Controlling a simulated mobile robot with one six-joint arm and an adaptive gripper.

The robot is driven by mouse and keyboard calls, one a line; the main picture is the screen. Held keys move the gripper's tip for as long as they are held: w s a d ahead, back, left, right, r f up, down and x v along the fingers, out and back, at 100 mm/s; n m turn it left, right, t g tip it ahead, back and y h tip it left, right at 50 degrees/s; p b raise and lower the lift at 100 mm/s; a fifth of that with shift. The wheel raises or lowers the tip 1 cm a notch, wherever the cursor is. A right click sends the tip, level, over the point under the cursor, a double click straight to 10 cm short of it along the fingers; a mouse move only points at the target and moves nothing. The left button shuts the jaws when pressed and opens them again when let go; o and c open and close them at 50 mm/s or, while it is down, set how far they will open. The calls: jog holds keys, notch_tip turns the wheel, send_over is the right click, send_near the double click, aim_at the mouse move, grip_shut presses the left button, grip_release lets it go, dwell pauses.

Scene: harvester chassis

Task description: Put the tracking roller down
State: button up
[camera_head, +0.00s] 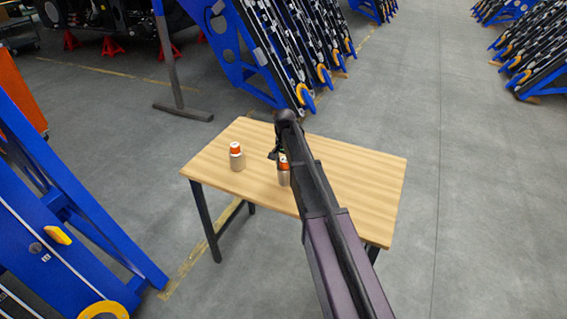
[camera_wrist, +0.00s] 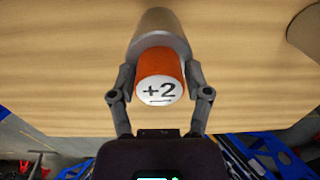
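The tracking roller (camera_wrist: 160,75) is a grey metal cylinder with an orange band and a white end marked "+2". My gripper (camera_wrist: 160,84) has one finger on each side of the orange band and is shut on it. In the head view the roller (camera_head: 284,178) is upright over the front part of the wooden table (camera_head: 350,185), partly hidden by my arm. My gripper (camera_head: 281,157) is at its top. I cannot tell whether its base touches the table.
A second similar roller (camera_head: 237,160) stands upright on the table to the left. The right side of the table is clear. Blue racks (camera_head: 290,50) stand behind the table, and a blue frame (camera_head: 60,225) is at the left. Grey floor is open at the right.

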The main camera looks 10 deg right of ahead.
jog(key=shift+o, duration=0.8)
jog(key=shift+r, duration=0.25)
notch_tip(320, 180, up, 12)
jog(key=p, duration=1.2)
jog(key=shift+f, duration=0.15)
jog(key=s+n, duration=0.7)
jog(key=s, duration=2.2)
jog(key=shift+s+a, duration=0.15)
jog(key=shift+a, duration=0.05)
jog(key=c, duration=0.5)
